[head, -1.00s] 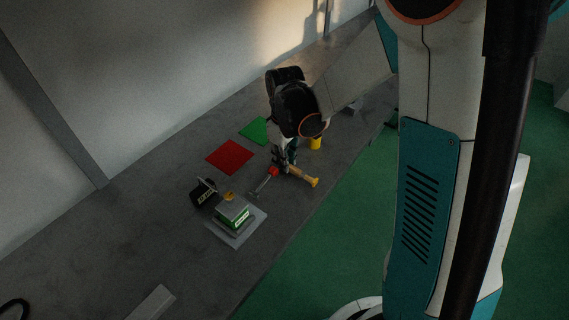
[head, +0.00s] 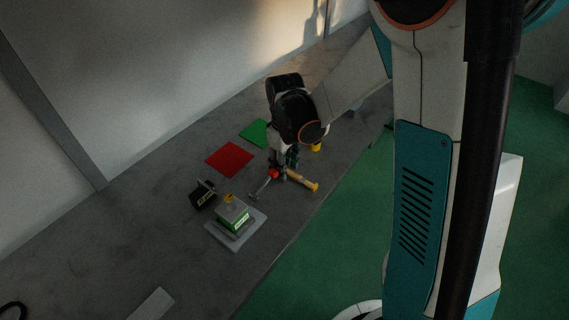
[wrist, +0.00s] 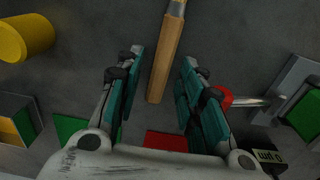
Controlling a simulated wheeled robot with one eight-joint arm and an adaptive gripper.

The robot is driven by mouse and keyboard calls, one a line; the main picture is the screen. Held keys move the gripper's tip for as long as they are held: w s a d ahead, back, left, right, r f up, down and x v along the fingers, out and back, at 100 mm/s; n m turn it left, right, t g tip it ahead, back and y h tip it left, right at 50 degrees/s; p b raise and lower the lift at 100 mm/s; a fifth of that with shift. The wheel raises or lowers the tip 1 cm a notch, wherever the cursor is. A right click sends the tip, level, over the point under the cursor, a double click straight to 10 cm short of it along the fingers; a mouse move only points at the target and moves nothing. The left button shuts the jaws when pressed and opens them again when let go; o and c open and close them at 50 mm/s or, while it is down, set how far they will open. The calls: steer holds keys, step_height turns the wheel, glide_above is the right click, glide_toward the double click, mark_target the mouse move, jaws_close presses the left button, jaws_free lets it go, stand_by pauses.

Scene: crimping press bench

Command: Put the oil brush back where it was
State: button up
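The oil brush (head: 301,181), with a long wooden handle and a yellowish tip, lies on the grey bench near its front edge. In the wrist view its handle (wrist: 167,58) runs upward to a metal collar at the top edge; the bristles are out of that view. My gripper (head: 285,168) is over the handle end. In the wrist view my gripper (wrist: 160,92) is open, its teal fingers on either side of the handle with a gap on each side. Whether the handle touches the bench directly is hard to tell.
A press (head: 234,218) with a green block stands on a grey plate at left. Its red-knobbed lever (head: 272,174) is close beside my gripper's right finger in the wrist view. A black box (head: 203,194), red mat (head: 229,158), green mat (head: 254,131) and yellow cylinder (head: 316,147) are around.

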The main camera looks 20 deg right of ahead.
step_height(320, 180, up, 12)
steer(key=f+p, duration=0.1)
steer(key=p, duration=0.2)
steer(key=s+d+r+m+t, duration=0.1)
steer(key=s+r+m+t, duration=0.2)
steer(key=s+r, duration=0.2)
steer(key=s+d+r+m+t, duration=0.2)
steer(key=s+r+m+t, duration=0.2)
steer(key=s, duration=0.8)
step_height(320, 180, up, 2)
steer(key=shift+s+r, duration=0.1)
steer(key=shift+s, duration=0.2)
